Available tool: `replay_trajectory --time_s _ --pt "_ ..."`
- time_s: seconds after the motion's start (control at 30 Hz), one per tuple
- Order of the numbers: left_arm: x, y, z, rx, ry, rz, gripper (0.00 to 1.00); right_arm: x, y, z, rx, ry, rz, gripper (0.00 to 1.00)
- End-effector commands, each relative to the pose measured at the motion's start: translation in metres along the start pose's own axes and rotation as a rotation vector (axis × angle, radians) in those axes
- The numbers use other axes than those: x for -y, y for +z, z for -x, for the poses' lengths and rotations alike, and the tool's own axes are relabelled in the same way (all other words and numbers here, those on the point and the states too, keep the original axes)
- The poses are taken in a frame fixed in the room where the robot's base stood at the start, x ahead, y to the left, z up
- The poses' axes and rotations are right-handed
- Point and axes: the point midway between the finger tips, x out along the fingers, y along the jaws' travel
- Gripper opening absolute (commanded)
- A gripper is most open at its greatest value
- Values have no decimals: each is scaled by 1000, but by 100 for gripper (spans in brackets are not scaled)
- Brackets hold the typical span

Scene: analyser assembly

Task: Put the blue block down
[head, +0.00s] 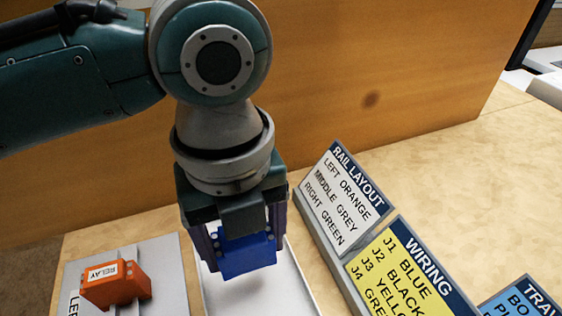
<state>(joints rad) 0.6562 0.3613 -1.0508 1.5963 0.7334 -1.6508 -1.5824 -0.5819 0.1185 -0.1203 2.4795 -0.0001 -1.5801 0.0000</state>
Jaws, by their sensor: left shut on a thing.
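The blue block (246,255) is held between the fingers of my left gripper (240,240), which points down and is shut on it. The block is over a light grey plate (291,291); a gap under it cannot be told for sure. My right gripper is not in view.
An orange relay block (116,284) sits on a grey rail plate (167,253) at the lower left. A RAIL LAYOUT sign (342,192), a yellow WIRING sign (405,275) and a blue sign (522,300) stand to the right. A wooden panel (400,70) rises behind. The table (480,200) at right is clear.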

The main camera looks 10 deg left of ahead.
Motion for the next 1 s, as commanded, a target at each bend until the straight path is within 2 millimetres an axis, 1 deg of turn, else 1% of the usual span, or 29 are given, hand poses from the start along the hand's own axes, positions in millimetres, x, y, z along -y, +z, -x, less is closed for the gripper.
replay_trajectory --time_s 0.03,0.17,0.27,0.33,0.43,0.5,0.73,0.87,0.9,1.0 --pt "0 0 -10 -1 2 1 19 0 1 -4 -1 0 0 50" --pt "0 0 -19 0 0 1 19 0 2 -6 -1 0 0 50" --pt "0 0 -33 -1 1 1 19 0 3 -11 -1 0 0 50" --pt "0 -1 -46 -1 1 2 19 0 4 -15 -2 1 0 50" --pt "0 0 -58 -1 0 2 19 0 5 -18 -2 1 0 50" --pt "0 0 -61 1 0 1 19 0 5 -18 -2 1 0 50" --pt "0 0 -60 1 -1 1 19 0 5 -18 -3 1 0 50" --pt "0 0 -64 1 0 1 19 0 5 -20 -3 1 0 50" --pt "0 0 -63 1 0 1 80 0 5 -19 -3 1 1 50" --pt "0 0 -63 1 0 1 92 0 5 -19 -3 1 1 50"
